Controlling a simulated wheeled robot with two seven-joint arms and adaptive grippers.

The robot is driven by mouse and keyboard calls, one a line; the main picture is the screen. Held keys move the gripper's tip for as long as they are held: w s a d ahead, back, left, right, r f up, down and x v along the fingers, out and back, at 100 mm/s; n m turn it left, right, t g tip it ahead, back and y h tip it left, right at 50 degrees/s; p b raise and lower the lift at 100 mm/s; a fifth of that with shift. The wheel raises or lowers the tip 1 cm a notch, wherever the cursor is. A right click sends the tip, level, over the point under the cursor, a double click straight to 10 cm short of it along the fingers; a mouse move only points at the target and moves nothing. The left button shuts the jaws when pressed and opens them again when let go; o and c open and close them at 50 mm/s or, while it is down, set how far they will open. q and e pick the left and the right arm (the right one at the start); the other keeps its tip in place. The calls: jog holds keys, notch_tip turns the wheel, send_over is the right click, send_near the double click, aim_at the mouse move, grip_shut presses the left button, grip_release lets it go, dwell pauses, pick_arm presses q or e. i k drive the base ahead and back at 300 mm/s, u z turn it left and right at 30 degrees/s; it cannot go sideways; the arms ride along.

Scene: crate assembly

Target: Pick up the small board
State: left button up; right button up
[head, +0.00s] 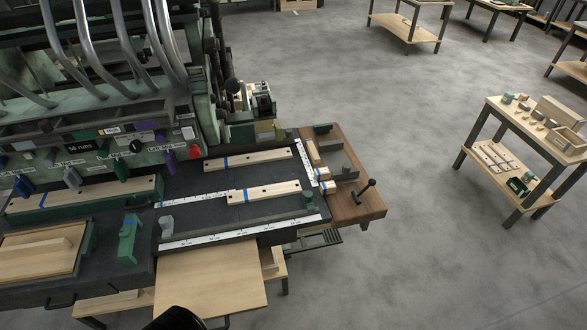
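Several pale wooden boards lie on the dark workbench (185,185). One long board with a blue mark (255,157) lies at the back. A shorter board with a blue mark and dark holes (268,192) lies in front of it. Another long board (100,190) lies at the left in a green holder. Small pale pieces, one of them (313,152), sit at the bench's right end; two lower ones carry blue marks. I cannot tell which piece is the small board. Neither gripper shows clearly; a dark rounded shape at the bottom edge cannot be identified.
A large green machine with grey hoses (110,45) stands behind the bench. A brown side board with a black handle (358,205) adjoins the right end. A pale pull-out shelf (215,275) projects in front. A side table (495,100) stands far right; open floor lies between.

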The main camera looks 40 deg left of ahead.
aim_at(286, 188)
jog(key=i, duration=1)
jog(key=u, duration=2.25)
